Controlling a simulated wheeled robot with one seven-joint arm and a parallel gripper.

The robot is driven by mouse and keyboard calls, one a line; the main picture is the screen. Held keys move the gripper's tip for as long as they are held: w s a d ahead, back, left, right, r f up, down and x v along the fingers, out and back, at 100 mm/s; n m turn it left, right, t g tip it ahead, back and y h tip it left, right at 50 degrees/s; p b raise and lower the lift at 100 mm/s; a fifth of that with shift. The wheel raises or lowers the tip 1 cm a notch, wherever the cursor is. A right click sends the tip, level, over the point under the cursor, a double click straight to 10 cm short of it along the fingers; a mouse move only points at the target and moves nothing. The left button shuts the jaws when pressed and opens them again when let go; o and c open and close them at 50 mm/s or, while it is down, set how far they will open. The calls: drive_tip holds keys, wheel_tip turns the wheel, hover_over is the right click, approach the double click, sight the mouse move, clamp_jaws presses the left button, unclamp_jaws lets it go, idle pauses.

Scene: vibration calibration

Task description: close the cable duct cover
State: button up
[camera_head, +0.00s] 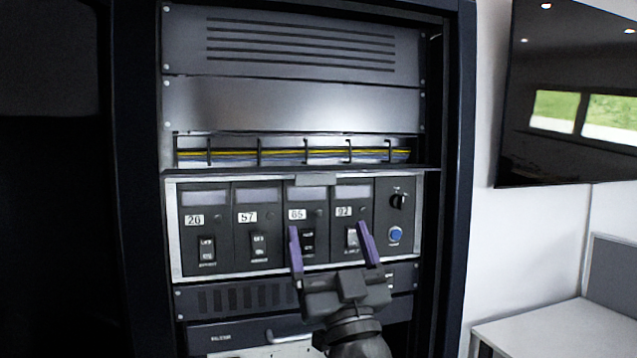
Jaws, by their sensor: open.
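The cable duct (283,138) is a wide, low opening in the rack, with yellow and bluish cables (235,153) running behind several dark vertical fingers. Its cover (230,171) shows as a thin dark strip along the lower edge of the opening, seen nearly edge-on and standing open. A grey tab (318,180) hangs at the middle of that strip. My gripper (328,229) is open and empty, with two purple fingers pointing up. It is below the tab and in front of the numbered modules, apart from the cover in the picture.
Below the duct is a panel of numbered modules (205,235) with switches, a black knob (398,200) and a blue button (395,234). A blank panel (290,103) and a slotted panel (300,45) are above. A drawer handle (290,336) is lower down. A white desk (560,330) stands right.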

sight(316, 184)
drive_tip(key=p+x, duration=0.3)
drive_tip(key=x, duration=0.5)
drive_tip(key=shift+w+a+r, duration=0.1)
drive_tip(key=shift+w+r, duration=0.15)
drive_tip(key=shift+w, duration=0.05)
drive_tip(key=c, duration=1)
